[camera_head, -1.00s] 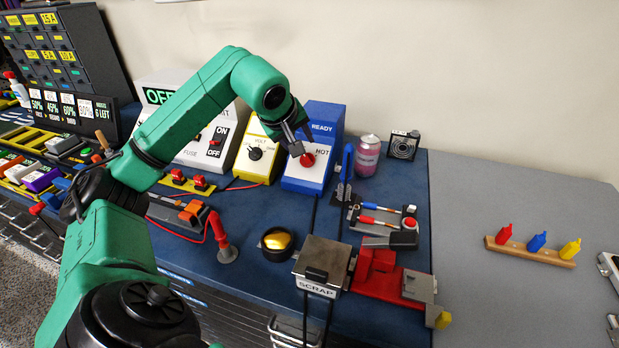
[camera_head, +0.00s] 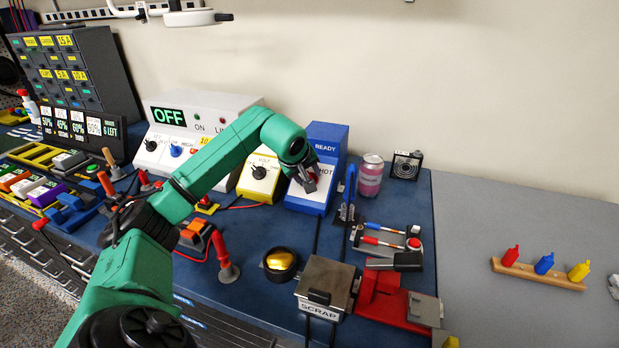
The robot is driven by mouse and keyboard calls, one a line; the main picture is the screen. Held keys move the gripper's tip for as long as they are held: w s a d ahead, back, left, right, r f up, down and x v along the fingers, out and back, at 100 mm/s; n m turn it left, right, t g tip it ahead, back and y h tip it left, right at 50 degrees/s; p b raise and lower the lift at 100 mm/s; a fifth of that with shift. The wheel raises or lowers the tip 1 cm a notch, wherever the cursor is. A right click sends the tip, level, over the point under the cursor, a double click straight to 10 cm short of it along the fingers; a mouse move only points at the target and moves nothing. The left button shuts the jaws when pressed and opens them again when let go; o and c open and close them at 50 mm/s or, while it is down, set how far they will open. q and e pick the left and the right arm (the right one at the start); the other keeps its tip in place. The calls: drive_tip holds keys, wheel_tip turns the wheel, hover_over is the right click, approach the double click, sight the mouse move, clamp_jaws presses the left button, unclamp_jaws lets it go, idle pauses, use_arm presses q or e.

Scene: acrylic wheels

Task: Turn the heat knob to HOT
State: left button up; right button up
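The blue box (camera_head: 327,143) with a white sloped front stands at the back middle of the bench, with READY on its upper panel and HOT on its front. Its red knob (camera_head: 313,177) is mostly covered by my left gripper (camera_head: 307,183). My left arm reaches in from the lower left. The fingertips are at the knob, touching or very close to it. Whether they are closed on it is hidden by the small size and the overlap. Which way the knob points cannot be made out. My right gripper is not in view.
A yellow VOLT box (camera_head: 262,174) with a black knob stands just left of the blue box. A pink jar (camera_head: 371,176) and a blue upright tool (camera_head: 349,188) stand to its right. A SCRAP bin (camera_head: 325,283) is in front. The grey table (camera_head: 520,215) is mostly clear.

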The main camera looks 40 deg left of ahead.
use_arm(q)
clamp_jaws()
drive_tip(key=shift+r+m+p, duration=0.2)
drive_tip(key=shift+m+p, duration=1.3)
drive_tip(key=shift+m, duration=0.4)
drive_tip(key=shift+f+m, duration=0.2)
drive_tip(key=shift+m, duration=0.2)
